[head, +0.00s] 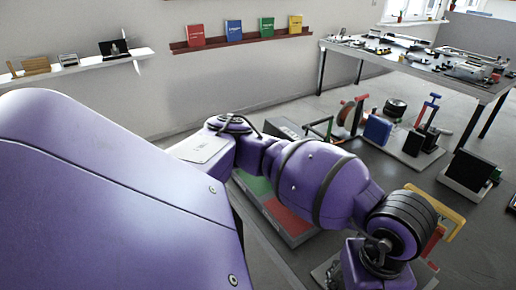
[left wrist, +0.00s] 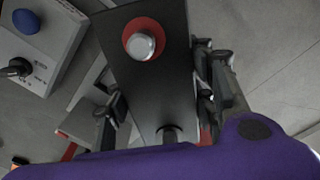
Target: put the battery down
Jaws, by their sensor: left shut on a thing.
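The battery (left wrist: 165,80) is a dark block with a silver terminal ringed in red at one end and a second, dark round terminal at the other. It fills the middle of the left wrist view. My left gripper (left wrist: 160,104) is shut on it, with a finger along each long side. What lies beneath the battery is hidden by it. In the head view my purple left arm crosses the picture, and its gripper and the battery cannot be made out there. My right gripper is in neither view.
A green and red tray (head: 292,226) lies on the floor beyond my arm. A blue box (head: 378,130) and a black box (head: 467,175) stand on the right. A parts table (head: 395,62) is behind. A pale box with a blue knob (left wrist: 40,40) is beside the battery.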

